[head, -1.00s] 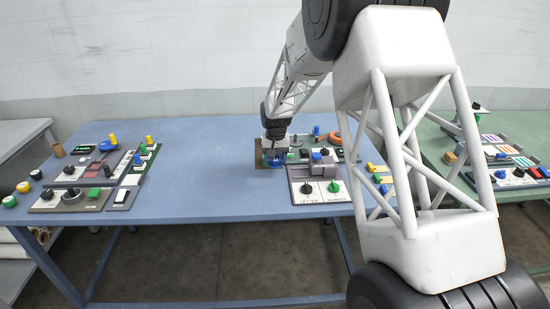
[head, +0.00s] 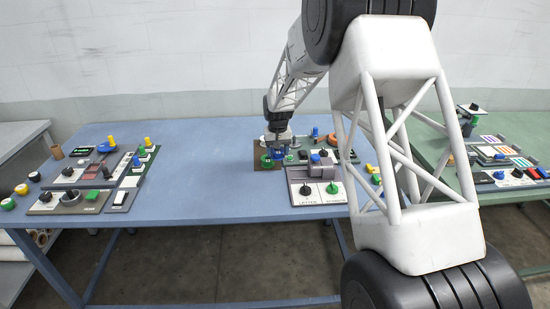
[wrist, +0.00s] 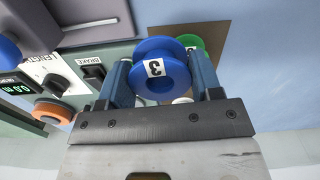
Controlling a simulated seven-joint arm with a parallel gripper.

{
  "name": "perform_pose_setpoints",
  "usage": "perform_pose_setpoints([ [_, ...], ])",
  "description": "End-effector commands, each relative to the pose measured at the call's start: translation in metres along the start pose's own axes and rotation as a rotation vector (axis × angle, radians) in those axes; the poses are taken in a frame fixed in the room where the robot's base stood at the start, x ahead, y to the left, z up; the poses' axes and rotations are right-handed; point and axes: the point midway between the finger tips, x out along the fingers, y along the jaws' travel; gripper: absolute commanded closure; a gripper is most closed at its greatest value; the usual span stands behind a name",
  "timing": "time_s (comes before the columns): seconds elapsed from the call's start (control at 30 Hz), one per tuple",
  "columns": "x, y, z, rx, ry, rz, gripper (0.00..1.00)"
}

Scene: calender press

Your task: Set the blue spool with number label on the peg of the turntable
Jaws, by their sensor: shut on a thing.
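My gripper (wrist: 160,85) is shut on a blue spool (wrist: 160,62) with a white label reading 3. The spool sits between the two blue-grey fingers, its label facing the wrist camera. In the head view the blue spool (head: 278,153) shows small under my gripper, above the brown board (head: 259,147). A green spool (head: 266,162) stands on that board just left of it; in the wrist view it (wrist: 190,42) is partly hidden behind the blue spool. A white round thing (wrist: 183,100) is partly covered below it. I cannot make out the turntable or its peg for certain.
A panel with a BRAKE switch (wrist: 94,72) and an orange ring (wrist: 53,110) is close by. The table middle (head: 205,170) is clear.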

Motion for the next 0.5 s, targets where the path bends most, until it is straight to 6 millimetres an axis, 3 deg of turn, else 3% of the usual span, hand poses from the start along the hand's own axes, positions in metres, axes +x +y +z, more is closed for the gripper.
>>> perform_pose_setpoints([
  [0.5, -0.028, 0.052, -0.091, -0.234, 0.002, 0.0, 0.64],
])
